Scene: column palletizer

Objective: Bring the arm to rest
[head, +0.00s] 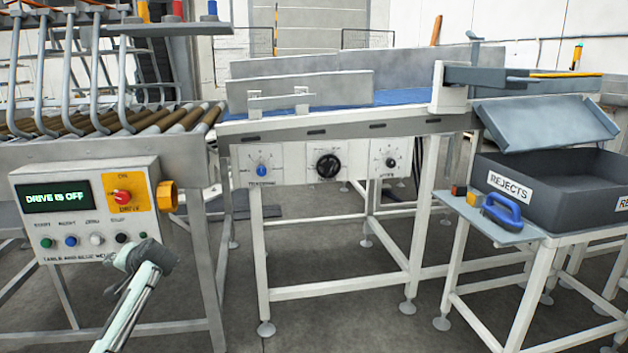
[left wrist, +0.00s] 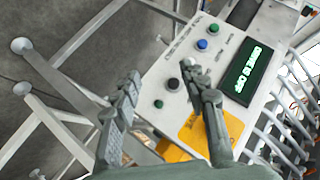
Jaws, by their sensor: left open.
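My left gripper (head: 143,256) is in front of the lower right corner of the control box (head: 85,215) in the head view. In the left wrist view my left gripper (left wrist: 160,72) has its two fingers spread apart with nothing between them. The box face with its buttons lies beyond the fingertips; I cannot tell the exact gap. The box display (head: 53,197) reads "DRIVE IS OFF". A red knob (head: 122,196) sits on a yellow plate at the box's upper right. My right gripper is not in view.
A roller conveyor (head: 120,125) stands behind the box. A blue belt table (head: 400,96) with three knobs stands in the middle. At the right, a dark rejects bin (head: 560,180) sits on a white stand beside a blue-handled tool (head: 502,211). Grey floor (head: 330,235) shows below.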

